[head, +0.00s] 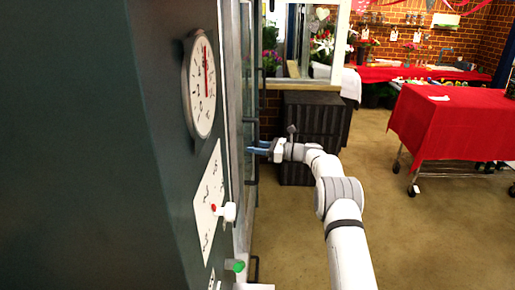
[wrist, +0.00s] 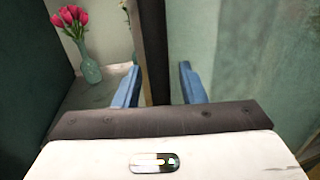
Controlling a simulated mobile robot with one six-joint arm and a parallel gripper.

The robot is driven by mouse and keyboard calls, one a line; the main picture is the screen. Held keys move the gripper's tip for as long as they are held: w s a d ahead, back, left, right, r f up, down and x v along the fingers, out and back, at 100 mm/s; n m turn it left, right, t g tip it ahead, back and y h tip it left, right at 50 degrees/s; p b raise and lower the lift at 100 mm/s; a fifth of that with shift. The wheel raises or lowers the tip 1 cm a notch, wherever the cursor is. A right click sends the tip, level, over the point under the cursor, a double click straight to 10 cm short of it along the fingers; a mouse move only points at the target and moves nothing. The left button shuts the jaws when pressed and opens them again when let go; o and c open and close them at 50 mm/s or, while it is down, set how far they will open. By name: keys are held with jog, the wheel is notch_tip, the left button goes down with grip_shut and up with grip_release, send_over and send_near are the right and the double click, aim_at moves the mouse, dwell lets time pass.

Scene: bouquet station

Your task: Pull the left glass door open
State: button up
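The glass doors (head: 246,60) stand edge-on in the head view, just right of the dark green cabinet side. Slim dark handles show along them. My gripper (head: 257,149) reaches from the right, its blue fingers close to the door front at a dark vertical bar. In the wrist view my gripper (wrist: 158,86) is open, with one blue finger on each side of a dark upright bar (wrist: 154,45). I cannot tell whether the fingers touch it. A greenish glass pane (wrist: 235,60) fills the right. How far the left door stands open is unclear.
Pink tulips in a vase (wrist: 89,68) stand on a shelf at left in the wrist view. A clock (head: 200,84) and a dial panel (head: 209,200) are on the cabinet side. A dark crate (head: 315,118) stands behind my gripper. A red-draped table (head: 452,125) is at right.

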jog(key=shift+d, duration=0.15)
jog(key=b+v, duration=0.2)
jog(key=v, duration=0.5)
jog(key=shift+d, duration=0.3)
